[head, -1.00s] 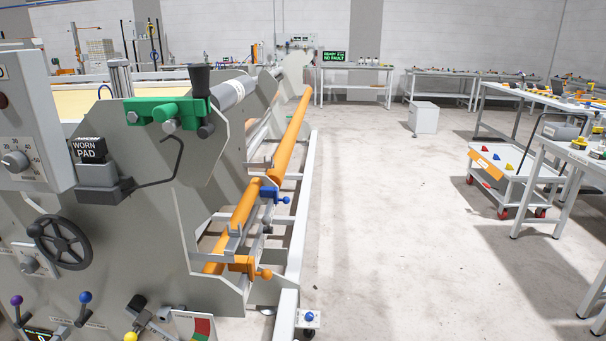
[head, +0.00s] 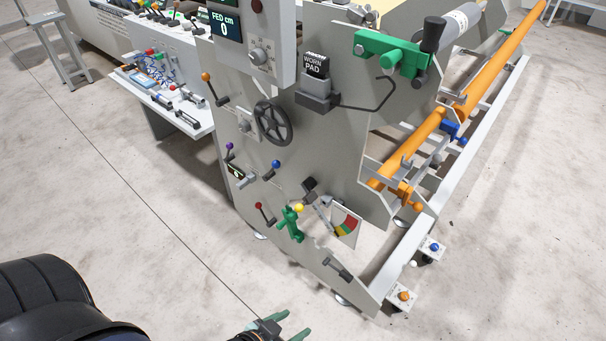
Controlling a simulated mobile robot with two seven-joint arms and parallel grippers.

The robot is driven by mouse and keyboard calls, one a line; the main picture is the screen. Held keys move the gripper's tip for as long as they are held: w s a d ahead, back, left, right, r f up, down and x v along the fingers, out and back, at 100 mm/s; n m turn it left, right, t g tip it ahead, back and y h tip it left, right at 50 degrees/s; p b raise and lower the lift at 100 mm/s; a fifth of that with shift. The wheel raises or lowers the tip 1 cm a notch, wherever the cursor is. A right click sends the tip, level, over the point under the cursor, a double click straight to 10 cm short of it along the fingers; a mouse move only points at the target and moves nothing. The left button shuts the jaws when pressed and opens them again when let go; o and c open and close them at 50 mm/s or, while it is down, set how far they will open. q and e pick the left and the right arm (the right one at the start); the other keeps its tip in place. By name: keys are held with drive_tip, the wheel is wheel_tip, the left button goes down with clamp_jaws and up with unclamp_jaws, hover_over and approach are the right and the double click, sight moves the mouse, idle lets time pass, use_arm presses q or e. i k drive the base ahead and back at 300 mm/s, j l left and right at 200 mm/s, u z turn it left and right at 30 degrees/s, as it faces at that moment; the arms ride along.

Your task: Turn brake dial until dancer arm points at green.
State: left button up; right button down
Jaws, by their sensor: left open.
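A coloured gauge plate (head: 348,224) with a large red area and smaller green and yellow areas is low on the machine's grey side panel. A short grey arm (head: 322,201) reaches toward its left edge; it may be the dancer arm, and the colour it points at is too small to tell. A numbered dial (head: 259,56) is on the grey box above; I cannot read whether it is the brake dial. A black handwheel (head: 272,123) is below it. My left gripper (head: 292,325) is open and empty at the bottom edge, well below these controls. My right gripper is out of view.
Several ball-ended levers and a green fitting (head: 291,224) stick out from the panel. A white shelf (head: 185,126) with tools juts out at left. Orange rollers (head: 490,60) and a white floor rail (head: 470,170) are at right. The floor in front is clear.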

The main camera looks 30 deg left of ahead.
sight(258, 56)
drive_tip(key=u, duration=0.95)
